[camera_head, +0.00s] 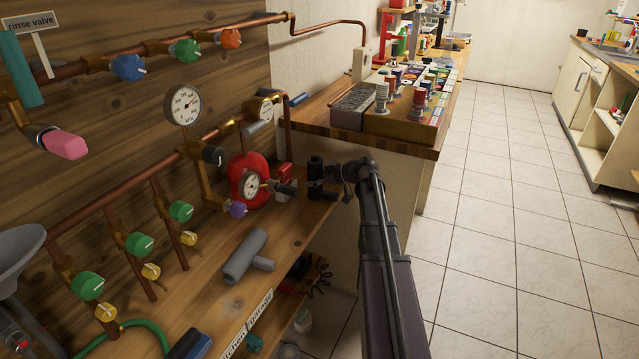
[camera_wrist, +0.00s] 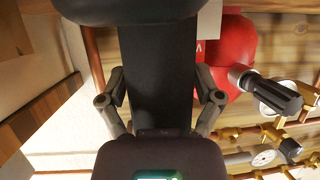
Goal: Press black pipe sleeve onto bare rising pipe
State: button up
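My gripper (camera_head: 326,178) is at the right end of the wooden bench, beside the red round gauge vessel. Its fingers (camera_wrist: 160,100) press on both sides of a black sleeve-like piece. That piece, which I take for the black pipe sleeve (camera_head: 316,168), stands roughly upright in the head view. It fills the middle of the wrist view (camera_wrist: 158,60), with a wider dark part at the top. A copper pipe (camera_head: 287,125) runs upright just behind and left of it, also visible in the wrist view (camera_wrist: 95,62). Whether this is the bare rising pipe, and whether they touch, I cannot tell.
The red vessel (camera_head: 240,172) with a gauge stands close left of the gripper. A grey T-piece (camera_head: 245,258) lies on the bench. Copper pipes with coloured valves line the wooden wall. A counter (camera_head: 425,152) with bottles stands behind; tiled floor (camera_head: 500,220) is clear right.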

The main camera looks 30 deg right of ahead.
aim_at(312, 169)
jog(key=c, duration=0.4)
jog(key=shift+r, duration=0.15)
notch_tip(312, 169, up, 4)
jog(key=p, duration=0.3)
jog(key=shift+f+p, duration=0.25)
jog(key=shift+p, duration=0.15)
jog(key=s+a, duration=0.3)
jog(key=s, duration=0.1)
jog(key=s+a, duration=0.2)
jog(key=s, duration=0.3)
jog(key=s+a+r+p, duration=0.1)
jog(key=s+a, duration=0.2)
jog(key=s, duration=0.1)
jog(key=shift+s+a+r, duration=0.1)
jog(key=shift+s+a, duration=0.15)
jog(key=shift+a, duration=0.1)
